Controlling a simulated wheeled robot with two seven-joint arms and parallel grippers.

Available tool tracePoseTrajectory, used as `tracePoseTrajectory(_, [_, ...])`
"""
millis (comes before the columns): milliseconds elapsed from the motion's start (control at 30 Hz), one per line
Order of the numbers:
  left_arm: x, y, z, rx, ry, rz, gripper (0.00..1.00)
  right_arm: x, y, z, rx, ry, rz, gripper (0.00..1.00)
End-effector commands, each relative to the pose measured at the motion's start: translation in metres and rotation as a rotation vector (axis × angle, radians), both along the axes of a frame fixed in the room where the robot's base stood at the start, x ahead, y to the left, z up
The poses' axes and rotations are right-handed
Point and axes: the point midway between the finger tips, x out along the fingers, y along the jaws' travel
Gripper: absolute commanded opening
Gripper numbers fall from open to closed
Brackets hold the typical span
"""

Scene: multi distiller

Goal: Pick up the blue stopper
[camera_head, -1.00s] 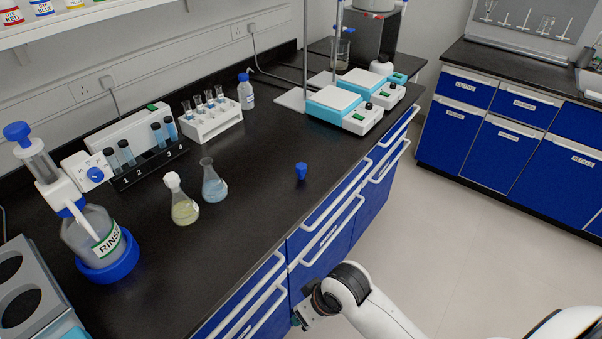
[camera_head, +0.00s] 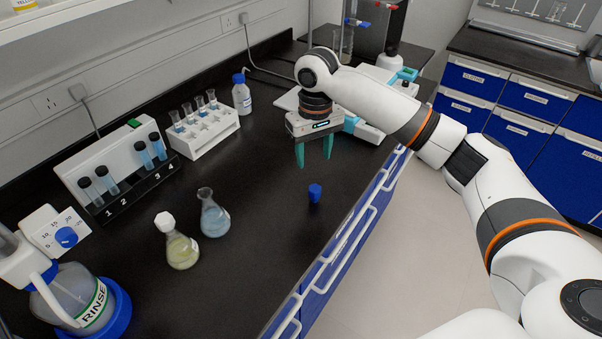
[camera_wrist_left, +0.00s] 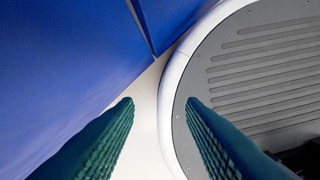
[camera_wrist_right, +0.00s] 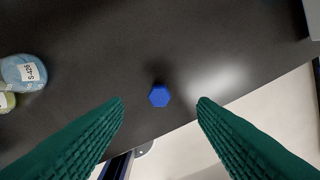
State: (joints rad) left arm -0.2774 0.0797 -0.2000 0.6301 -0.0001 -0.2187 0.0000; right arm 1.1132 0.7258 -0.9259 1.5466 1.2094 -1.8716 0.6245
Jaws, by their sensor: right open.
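The blue stopper (camera_head: 315,193) stands alone on the black bench top near its front edge. In the right wrist view the stopper (camera_wrist_right: 159,95) shows from above as a blue hexagon, centred between the fingers and beyond their tips. My right gripper (camera_head: 314,164) is open and empty, pointing down above the bench, a little behind the stopper in the head view. Its green fingers (camera_wrist_right: 161,101) show in the right wrist view. My left gripper (camera_wrist_left: 160,100) is open and empty in the left wrist view, low beside a blue cabinet front; it is outside the head view.
A flask with blue liquid (camera_head: 213,217) and a stoppered flask with yellow liquid (camera_head: 178,246) stand left of the stopper. A white tube rack (camera_head: 205,138) and a black vial rack (camera_head: 125,195) are further back. The bench around the stopper is clear.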

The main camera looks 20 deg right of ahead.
Motion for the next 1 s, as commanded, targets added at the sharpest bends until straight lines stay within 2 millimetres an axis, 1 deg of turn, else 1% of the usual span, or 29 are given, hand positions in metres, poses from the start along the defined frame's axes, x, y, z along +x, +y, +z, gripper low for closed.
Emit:
tracePoseTrajectory(33, [-0.005,-0.003,0.0,-0.005,0.004,0.0,0.36,0.0,-0.003,0.0,-0.002,0.004,-0.01,0.52])
tracePoseTrajectory(67, [-0.005,-0.004,0.0,-0.005,0.006,0.0,0.36,0.0,-0.004,-0.002,-0.002,0.005,-0.012,0.52])
tracePoseTrajectory(167, [-0.007,-0.003,0.002,-0.004,0.011,0.001,0.36,0.0,-0.003,-0.016,-0.002,0.007,-0.013,0.52])
tracePoseTrajectory(300, [-0.027,0.0,0.004,0.001,0.039,0.0,0.36,0.0,-0.003,-0.041,-0.002,0.005,-0.011,0.52])
tracePoseTrajectory(400, [-0.04,0.002,0.004,0.004,0.057,-0.001,0.36,0.0,-0.003,-0.055,-0.001,0.005,-0.011,0.52])
tracePoseTrajectory(467, [-0.043,0.002,0.004,0.005,0.061,-0.001,0.36,0.0,-0.003,-0.06,0.0,0.003,-0.011,0.52])
tracePoseTrajectory(567, [-0.039,0.002,0.005,0.005,0.057,0.0,0.36,0.0,-0.002,-0.065,-0.001,0.003,-0.01,0.52])
tracePoseTrajectory(633, [-0.031,0.002,0.007,0.005,0.046,0.0,0.36,-0.001,-0.002,-0.072,-0.001,0.002,-0.009,0.52])
tracePoseTrajectory(700, [-0.021,0.002,0.01,0.004,0.033,0.0,0.36,-0.002,-0.001,-0.082,-0.002,0.004,-0.009,0.52])
tracePoseTrajectory(800, [-0.013,0.001,0.013,0.002,0.019,0.0,0.36,-0.002,0.0,-0.098,-0.002,0.004,-0.01,0.52])
tracePoseTrajectory(900, [-0.014,0.001,0.013,0.002,0.02,0.001,0.36,-0.002,0.0,-0.11,-0.002,0.003,-0.01,0.52])
tracePoseTrajectory(1000, [-0.016,0.001,0.013,0.003,0.023,0.001,0.36,-0.002,0.0,-0.116,-0.001,0.001,-0.009,0.52])
